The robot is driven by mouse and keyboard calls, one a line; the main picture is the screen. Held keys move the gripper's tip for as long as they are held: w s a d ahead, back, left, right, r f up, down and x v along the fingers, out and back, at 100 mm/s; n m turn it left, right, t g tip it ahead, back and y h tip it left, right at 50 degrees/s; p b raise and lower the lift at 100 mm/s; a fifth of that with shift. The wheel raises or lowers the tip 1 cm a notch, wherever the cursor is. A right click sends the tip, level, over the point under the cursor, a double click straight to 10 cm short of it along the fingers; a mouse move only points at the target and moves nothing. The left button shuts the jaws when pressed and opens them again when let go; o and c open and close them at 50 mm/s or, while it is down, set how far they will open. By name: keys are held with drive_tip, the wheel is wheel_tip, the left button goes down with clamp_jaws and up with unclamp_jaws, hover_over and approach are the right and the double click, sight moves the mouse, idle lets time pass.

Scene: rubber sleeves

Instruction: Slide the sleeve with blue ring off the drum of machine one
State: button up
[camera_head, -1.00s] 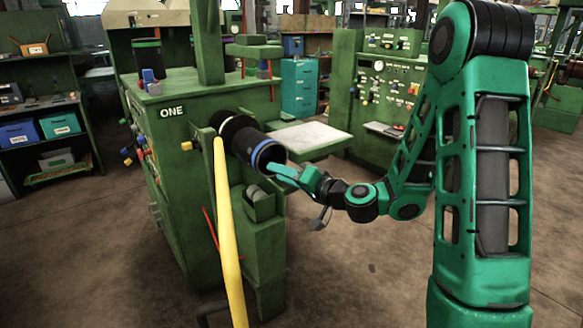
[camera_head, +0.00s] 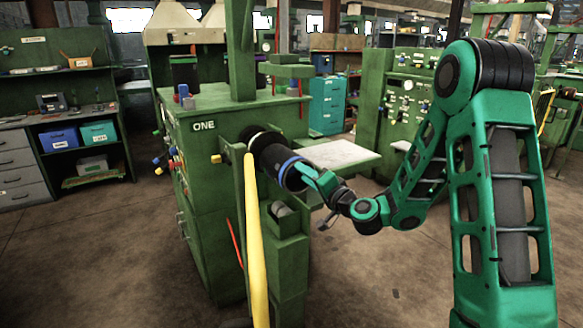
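Machine one (camera_head: 200,155) is a green cabinet lettered "ONE". A black drum sticks out from its side toward the lower right. The black sleeve with the blue ring (camera_head: 274,162) sits around it, the ring near its outer end. A white ring (camera_head: 255,137) shows at the machine end. My gripper (camera_head: 306,174) is at the outer end of the sleeve, its green fingers overlapping the rim in the picture. The fingers are too small to tell whether they are closed on it. The sleeve hides the drum's end.
A yellow bar (camera_head: 254,235) stands upright just in front of the sleeve. A pale tabletop (camera_head: 335,154) lies behind my gripper. Another green machine (camera_head: 405,105) stands at the back right. Shelves with blue bins (camera_head: 59,140) are at the left. The brown floor in front is open.

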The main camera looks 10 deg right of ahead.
sight(291, 162)
drive_tip(key=shift+x, duration=4.6)
drive_tip(key=shift+f, duration=0.1)
clamp_jaws()
drive_tip(key=shift+d+f, duration=0.2)
drive_tip(key=shift+d, duration=0.05)
drive_tip(key=shift+r, duration=0.15)
